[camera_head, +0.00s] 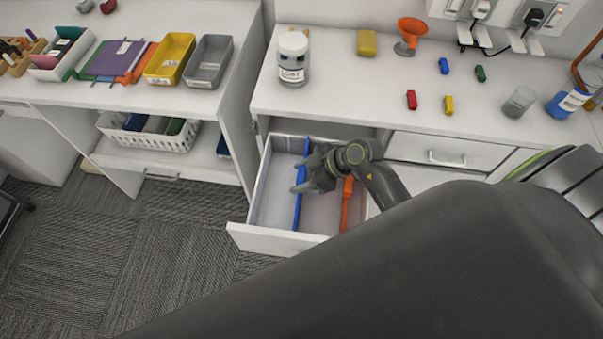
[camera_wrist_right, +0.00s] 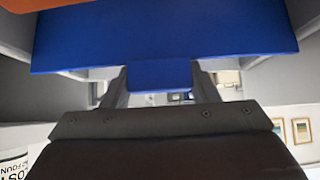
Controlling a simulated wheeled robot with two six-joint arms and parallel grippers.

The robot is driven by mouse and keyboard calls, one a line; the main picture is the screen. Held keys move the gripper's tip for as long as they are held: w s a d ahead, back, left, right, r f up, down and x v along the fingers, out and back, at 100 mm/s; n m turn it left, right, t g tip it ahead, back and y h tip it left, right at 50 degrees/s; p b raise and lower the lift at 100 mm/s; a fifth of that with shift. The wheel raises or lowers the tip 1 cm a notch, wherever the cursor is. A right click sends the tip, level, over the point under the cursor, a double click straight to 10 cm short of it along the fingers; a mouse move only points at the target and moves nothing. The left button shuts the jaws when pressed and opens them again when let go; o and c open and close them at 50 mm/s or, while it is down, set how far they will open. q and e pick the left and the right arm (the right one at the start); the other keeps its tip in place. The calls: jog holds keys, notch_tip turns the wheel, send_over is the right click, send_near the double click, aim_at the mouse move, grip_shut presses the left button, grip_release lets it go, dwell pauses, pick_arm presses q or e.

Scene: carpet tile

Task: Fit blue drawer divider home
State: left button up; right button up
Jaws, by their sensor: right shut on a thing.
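The blue drawer divider (camera_head: 298,206) is inside the open white drawer (camera_head: 285,242), running from front to back. My right gripper (camera_head: 301,173) is over the drawer and shut on the divider. In the right wrist view, the blue divider (camera_wrist_right: 165,38) spans the top, and its short tab sits between the fingers of my right gripper (camera_wrist_right: 160,82). An orange divider (camera_head: 346,204) stands in the drawer to the right of the blue one. The gripper hides part of the blue divider, and I cannot tell whether its lower edge touches the drawer floor. My left gripper is not in view.
A closed drawer (camera_head: 440,150) is to the right. Left are a yellow bin (camera_head: 169,57) and grey bin (camera_head: 208,62).

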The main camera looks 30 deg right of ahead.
jog(key=shift+f, duration=0.2)
jog(key=o, duration=1.4)
jog(key=shift+o, duration=0.2)
jog(key=v, duration=1.5)
jog(key=shift+s+d+b, duration=0.15)
jog(key=shift+b, duration=0.2)
jog(key=shift+v, duration=1.05)
jog(key=shift+r, duration=0.1)
